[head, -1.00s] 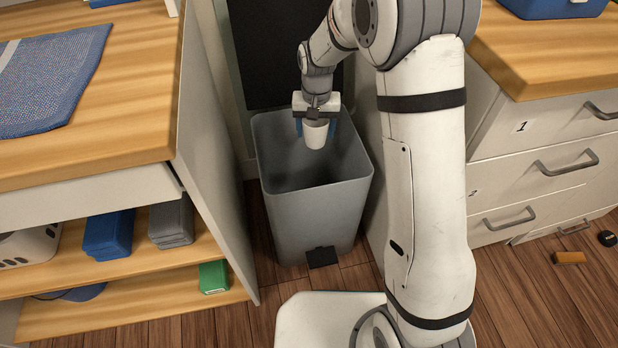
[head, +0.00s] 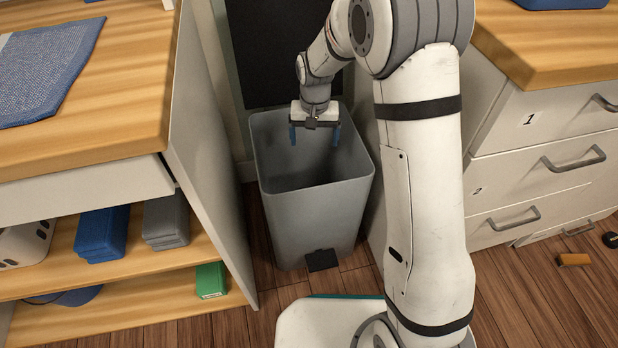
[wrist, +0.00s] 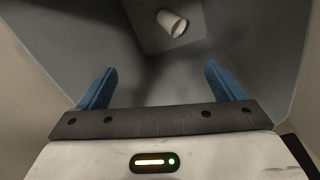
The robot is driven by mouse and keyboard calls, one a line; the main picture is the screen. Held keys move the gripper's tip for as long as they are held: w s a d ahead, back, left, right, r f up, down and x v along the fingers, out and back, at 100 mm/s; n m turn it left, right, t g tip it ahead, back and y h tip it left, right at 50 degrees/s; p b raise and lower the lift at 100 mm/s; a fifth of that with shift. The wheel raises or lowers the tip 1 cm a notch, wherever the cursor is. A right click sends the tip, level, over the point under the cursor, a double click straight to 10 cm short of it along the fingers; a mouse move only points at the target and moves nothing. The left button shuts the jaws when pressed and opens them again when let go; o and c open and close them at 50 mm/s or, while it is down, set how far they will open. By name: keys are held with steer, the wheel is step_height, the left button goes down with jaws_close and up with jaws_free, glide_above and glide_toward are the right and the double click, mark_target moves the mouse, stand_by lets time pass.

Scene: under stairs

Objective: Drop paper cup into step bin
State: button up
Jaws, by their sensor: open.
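The step bin (head: 315,215) is a grey open-topped container on the wood floor, with a black pedal at its front foot. Its dark lid (head: 285,50) stands upright behind it. My gripper (head: 314,136) is over the bin's mouth, open and empty, with its blue fingers apart. In the wrist view the white paper cup (wrist: 173,23) lies tilted inside the bin, beyond and apart from my fingertips (wrist: 155,85). The head view does not show the cup; the bin's front wall hides the bottom.
A wooden-topped shelf unit (head: 100,120) with a blue cloth stands close on the left. White drawers (head: 540,165) stand to the right. An orange-brown block (head: 573,259) and a black round thing (head: 610,240) lie on the floor at right.

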step_height(320, 180, up, 8)
steer(key=p, duration=0.3)
steer(key=shift+f, duration=0.1)
stand_by(0.4)
steer(key=s+d+r+p, duration=0.3)
steer(key=r+p, duration=0.2)
steer(key=r, duration=0.3)
steer(key=s+d+r+t+p, duration=0.1)
steer(key=s+d+r+p, duration=0.2)
steer(key=r+p, duration=0.35)
steer(key=s+d+r+p, duration=0.3)
steer(key=r+p, duration=0.1)
steer(key=r, duration=0.5)
steer(key=s+d+r+p, duration=0.3)
steer(key=s+r+p, duration=0.5)
steer(key=r, duration=0.1)
steer(key=s+d+r+t+p, duration=0.1)
steer(key=s+d+r+p, duration=0.3)
steer(key=s+r+p, duration=0.4)
step_height(320, 180, up, 2)
steer(key=shift+s+t, duration=0.3)
steer(key=shift+s, duration=0.05)
steer(key=shift+d+f, duration=0.1)
steer(key=shift+c, duration=0.4)
